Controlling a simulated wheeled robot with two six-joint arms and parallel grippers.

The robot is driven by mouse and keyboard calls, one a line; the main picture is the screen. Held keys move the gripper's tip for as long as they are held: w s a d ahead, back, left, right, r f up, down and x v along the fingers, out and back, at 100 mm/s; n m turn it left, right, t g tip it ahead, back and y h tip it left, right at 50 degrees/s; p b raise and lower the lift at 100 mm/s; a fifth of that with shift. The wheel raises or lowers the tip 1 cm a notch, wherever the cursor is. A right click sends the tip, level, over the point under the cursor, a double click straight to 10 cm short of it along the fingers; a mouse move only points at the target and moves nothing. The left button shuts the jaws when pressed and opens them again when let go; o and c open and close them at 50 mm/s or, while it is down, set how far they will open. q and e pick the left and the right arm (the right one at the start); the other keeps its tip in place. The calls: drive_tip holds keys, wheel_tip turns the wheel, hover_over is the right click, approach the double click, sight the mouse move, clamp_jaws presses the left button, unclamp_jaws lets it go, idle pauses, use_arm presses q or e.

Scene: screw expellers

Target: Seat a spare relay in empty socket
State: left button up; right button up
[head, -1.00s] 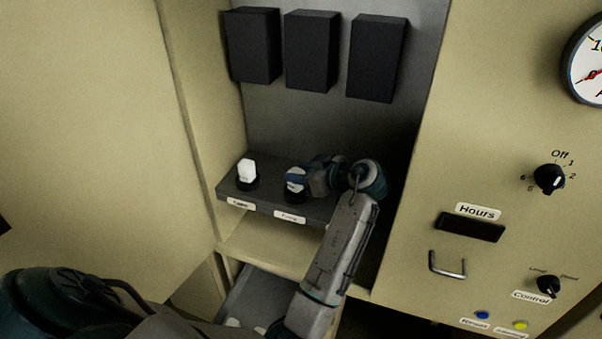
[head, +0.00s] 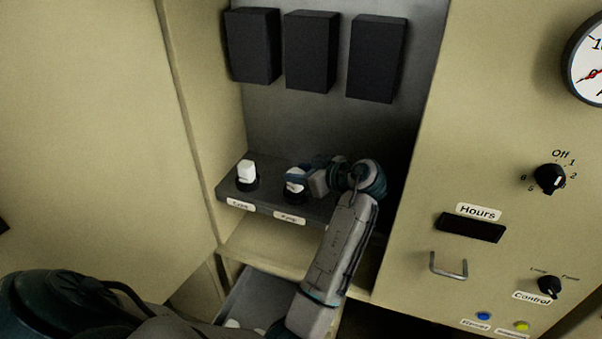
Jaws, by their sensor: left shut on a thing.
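A dark socket block (head: 268,203) stands on a shelf inside the cabinet, with white labels on its front edge. A white relay (head: 247,171) sits upright in the left round black socket. My left gripper (head: 296,180) is shut on a second white relay (head: 294,187) at the socket to the right of it. That relay's lower part is at the black socket ring; I cannot tell whether it is fully down. The arm hides the right part of the block. My right gripper is not in view.
An open drawer (head: 262,295) below the shelf holds white pieces, partly hidden by my arm. Several black boxes (head: 311,50) hang on the back wall above. The panel at right carries an hours display (head: 470,227), a handle (head: 448,266) and knobs.

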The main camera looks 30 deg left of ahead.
use_arm(q)
drive_tip(key=shift+f+b, duration=0.4)
drive_tip(key=shift+f, duration=0.15)
drive_tip(key=o, duration=0.7)
drive_tip(key=shift+o, duration=0.2)
